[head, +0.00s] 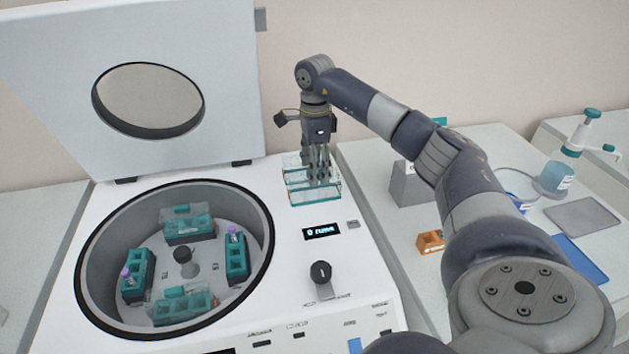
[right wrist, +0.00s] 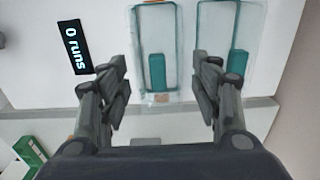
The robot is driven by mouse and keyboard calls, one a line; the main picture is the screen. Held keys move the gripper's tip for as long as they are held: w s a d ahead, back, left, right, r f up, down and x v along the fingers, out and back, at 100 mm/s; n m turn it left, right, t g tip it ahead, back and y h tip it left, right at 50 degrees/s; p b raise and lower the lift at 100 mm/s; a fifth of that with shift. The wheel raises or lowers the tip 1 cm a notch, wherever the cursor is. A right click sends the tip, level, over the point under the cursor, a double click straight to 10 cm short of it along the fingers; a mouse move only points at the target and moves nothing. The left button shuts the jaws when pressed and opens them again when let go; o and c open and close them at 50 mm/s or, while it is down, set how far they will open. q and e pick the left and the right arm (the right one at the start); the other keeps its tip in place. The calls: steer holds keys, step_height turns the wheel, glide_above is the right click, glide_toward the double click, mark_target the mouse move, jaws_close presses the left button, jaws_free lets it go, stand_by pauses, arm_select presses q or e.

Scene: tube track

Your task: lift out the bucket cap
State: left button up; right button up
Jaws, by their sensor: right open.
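My right gripper (head: 319,176) points down over the centrifuge deck, above clear caps with teal edges (head: 316,196). In the right wrist view its fingers (right wrist: 163,88) are spread with nothing between them. There, one clear cap with a teal tab (right wrist: 157,45) lies between the fingers' lines, and another (right wrist: 216,35) lies to its right, partly behind a finger. In the open centrifuge bowl, the back bucket (head: 190,231) and front bucket (head: 182,308) show clear cap-like pieces. The left bucket (head: 136,282) and right bucket (head: 237,259) hold purple-capped tubes. My left gripper is out of view.
The centrifuge lid (head: 60,90) stands open behind the bowl. A display (head: 321,232) and knob (head: 320,272) are on the deck. A grey block (head: 410,187), orange rack (head: 430,242) and blue tray (head: 582,264) stand on the right bench.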

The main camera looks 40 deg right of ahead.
step_height(320, 180, down, 3)
steer(key=shift+a+f+p, duration=0.1)
steer(key=shift+f+p, duration=0.1)
steer(key=shift+p, duration=0.25)
steer(key=shift+f, duration=0.2)
steer(key=c, duration=0.8)
steer(key=shift+r, duration=0.15)
steer(key=shift+r, duration=0.25)
steer(key=r+b, duration=0.2)
steer(key=shift+s+a+r, duration=0.2)
steer(key=shift+s+r, duration=0.1)
steer(key=s+a+r+b, duration=0.1)
steer(key=s+a+b, duration=0.3)
steer(key=s+a, duration=0.5)
steer(key=s, duration=0.2)
steer(key=shift+s+a+r, duration=0.35)
steer(key=shift+s+a, duration=0.05)
